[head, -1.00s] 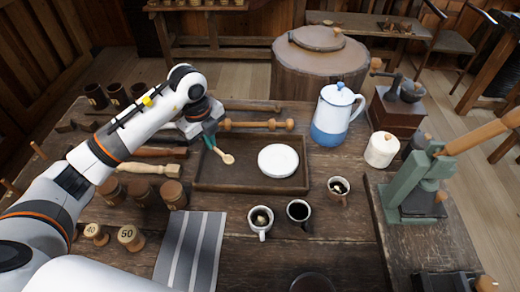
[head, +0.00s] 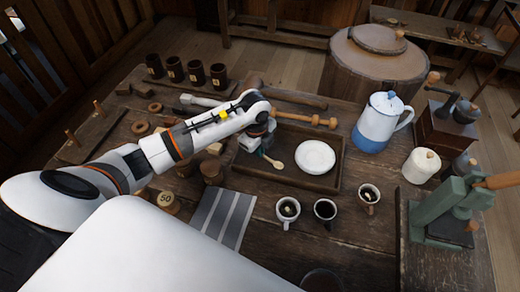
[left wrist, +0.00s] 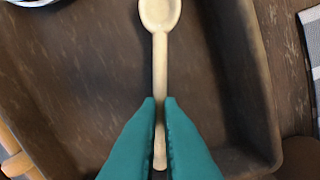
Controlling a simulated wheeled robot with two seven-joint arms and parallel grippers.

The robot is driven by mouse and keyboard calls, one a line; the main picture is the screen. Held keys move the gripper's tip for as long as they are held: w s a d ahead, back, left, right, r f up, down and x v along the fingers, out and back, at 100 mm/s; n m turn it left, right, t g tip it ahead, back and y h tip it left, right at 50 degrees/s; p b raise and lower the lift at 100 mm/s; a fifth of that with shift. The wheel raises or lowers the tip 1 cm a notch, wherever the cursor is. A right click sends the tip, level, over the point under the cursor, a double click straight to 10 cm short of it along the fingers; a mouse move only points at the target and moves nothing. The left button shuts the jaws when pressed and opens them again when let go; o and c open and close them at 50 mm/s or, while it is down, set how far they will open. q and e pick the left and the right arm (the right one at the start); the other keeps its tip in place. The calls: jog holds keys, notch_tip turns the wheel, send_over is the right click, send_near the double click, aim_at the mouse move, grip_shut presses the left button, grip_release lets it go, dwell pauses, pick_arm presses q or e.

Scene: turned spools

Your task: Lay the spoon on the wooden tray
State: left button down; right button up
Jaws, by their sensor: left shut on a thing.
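The pale wooden spoon (head: 274,163) is held by its handle in my left gripper (head: 263,153), its bowl pointing toward the white plate. In the left wrist view the teal fingers (left wrist: 161,105) are shut on the handle, and the spoon's bowl (left wrist: 160,12) lies straight ahead of them. The dark wooden tray (head: 296,181) is under the spoon; its floor (left wrist: 85,75) fills most of the wrist view. I cannot tell whether the spoon touches the floor. My right gripper is not in view.
The white plate (head: 315,157) takes up the tray's right part. Cups of dark drink (head: 325,210) stand in front of the tray. A striped cloth (head: 224,214) lies at front left, a blue and white pot (head: 380,122) at right. Tray floor left of the plate is free.

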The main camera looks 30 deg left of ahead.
pick_arm(q)
jog(key=shift+f, duration=0.4)
jog(key=shift+f, duration=0.2)
jog(key=c, duration=1.6)
grip_release()
jog(key=shift+r, duration=0.1)
notch_tip(320, 180, up, 12)
jog(key=s+b, duration=0.1)
jog(key=shift+s+r, duration=0.1)
